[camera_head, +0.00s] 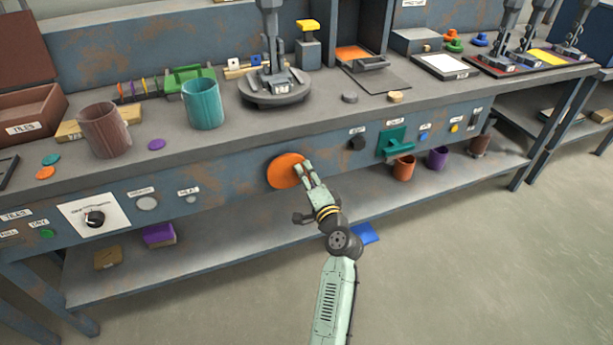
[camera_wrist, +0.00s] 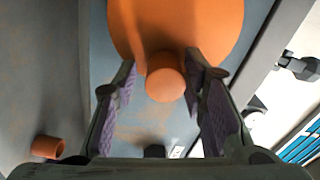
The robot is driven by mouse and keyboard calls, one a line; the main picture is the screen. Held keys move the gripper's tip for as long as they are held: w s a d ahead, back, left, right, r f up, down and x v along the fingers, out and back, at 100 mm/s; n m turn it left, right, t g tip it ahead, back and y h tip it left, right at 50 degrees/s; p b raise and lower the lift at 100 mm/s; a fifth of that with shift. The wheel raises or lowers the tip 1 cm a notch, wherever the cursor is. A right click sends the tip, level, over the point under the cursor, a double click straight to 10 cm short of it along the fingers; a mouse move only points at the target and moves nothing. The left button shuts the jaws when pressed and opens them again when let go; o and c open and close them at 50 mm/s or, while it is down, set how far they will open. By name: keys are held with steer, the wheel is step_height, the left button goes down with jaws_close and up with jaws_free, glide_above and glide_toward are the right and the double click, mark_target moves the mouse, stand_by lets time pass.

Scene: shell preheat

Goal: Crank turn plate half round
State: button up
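The orange crank plate (camera_head: 285,170) is a round disc on the front face of the workbench, beneath the tabletop. In the wrist view it fills the top (camera_wrist: 205,25). Its round orange crank knob (camera_wrist: 165,84) stands out near the disc's lower edge in that view. My gripper (camera_head: 307,171) is at the right side of the disc, partly covering it and hiding the knob in the head view. In the wrist view my open fingers (camera_wrist: 160,72) stand either side of the knob, with a gap at the left finger; contact at the right finger is unclear.
A round turntable (camera_head: 275,92) carrying a grey fixture stands on the bench above the disc. A teal cup (camera_head: 203,104) and a brown cup (camera_head: 104,131) stand left of it. A green handle (camera_head: 397,144) and a dark knob (camera_head: 356,143) are on the panel to the right.

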steer(key=shift+o, duration=0.5)
steer(key=shift+r, duration=0.1)
steer(key=v, duration=1.2)
